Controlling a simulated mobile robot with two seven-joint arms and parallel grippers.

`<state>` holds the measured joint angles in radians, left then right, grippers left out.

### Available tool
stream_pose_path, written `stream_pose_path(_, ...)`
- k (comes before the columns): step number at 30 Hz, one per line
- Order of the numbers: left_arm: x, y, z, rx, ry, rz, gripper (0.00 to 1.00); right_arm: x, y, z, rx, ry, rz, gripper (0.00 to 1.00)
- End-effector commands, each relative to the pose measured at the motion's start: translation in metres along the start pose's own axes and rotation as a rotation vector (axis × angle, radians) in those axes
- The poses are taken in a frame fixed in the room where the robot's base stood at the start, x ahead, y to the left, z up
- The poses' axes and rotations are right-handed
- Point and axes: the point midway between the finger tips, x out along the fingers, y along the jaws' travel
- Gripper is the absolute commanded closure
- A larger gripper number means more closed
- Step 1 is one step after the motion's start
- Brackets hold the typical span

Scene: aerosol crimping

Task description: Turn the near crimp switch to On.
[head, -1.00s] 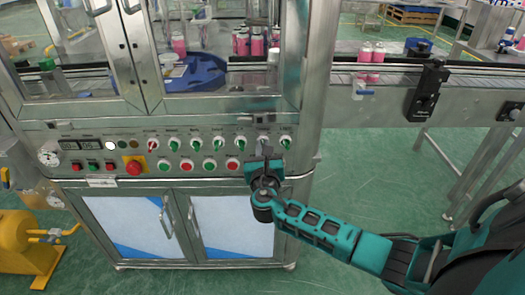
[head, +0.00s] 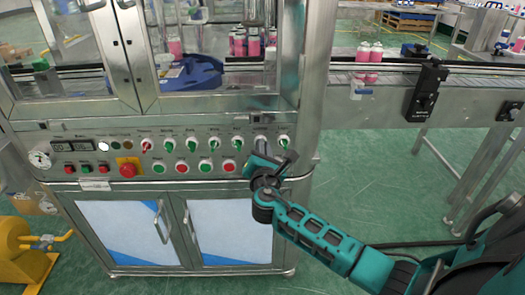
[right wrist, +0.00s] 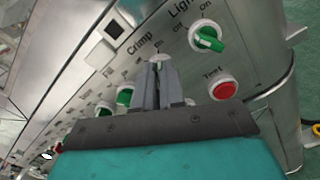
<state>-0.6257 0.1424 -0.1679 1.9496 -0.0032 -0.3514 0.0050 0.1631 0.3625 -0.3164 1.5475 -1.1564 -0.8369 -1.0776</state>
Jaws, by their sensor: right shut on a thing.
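The crimp switch sits in the top row of the control panel (head: 100,148), second from the right, under the label "Crimp" in the right wrist view. My right gripper (head: 262,146) is at this switch, its fingers pointing into the panel. In the right wrist view the gripper (right wrist: 160,72) is shut on the crimp switch, and the fingers hide nearly all of its knob, so I cannot read its position. The gripper is rolled relative to the panel. My left gripper is not in view.
The green light switch (right wrist: 207,39) is just right of the fingers; it also shows in the head view (head: 284,142). A red button (right wrist: 224,90) marked "Test" lies below it. Other green switches are close on the left.

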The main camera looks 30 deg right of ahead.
Motion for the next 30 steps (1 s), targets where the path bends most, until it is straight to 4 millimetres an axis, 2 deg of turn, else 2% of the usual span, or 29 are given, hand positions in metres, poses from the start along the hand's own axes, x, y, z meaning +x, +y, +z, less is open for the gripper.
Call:
stream_pose_path(14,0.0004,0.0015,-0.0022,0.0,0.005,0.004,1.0,-0.0002,0.0,-0.0002,0.018,0.001,0.0,1.0)
stream_pose_path(15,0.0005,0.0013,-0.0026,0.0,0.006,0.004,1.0,-0.0002,0.0,-0.0002,0.018,0.001,0.0,0.88)
stream_pose_path(22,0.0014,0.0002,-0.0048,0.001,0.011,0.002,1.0,-0.0002,0.0,-0.0001,0.015,0.001,0.0,0.65)
stream_pose_path(30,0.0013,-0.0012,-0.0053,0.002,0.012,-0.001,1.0,-0.0015,0.0,-0.0002,0.014,0.001,0.0,0.65)
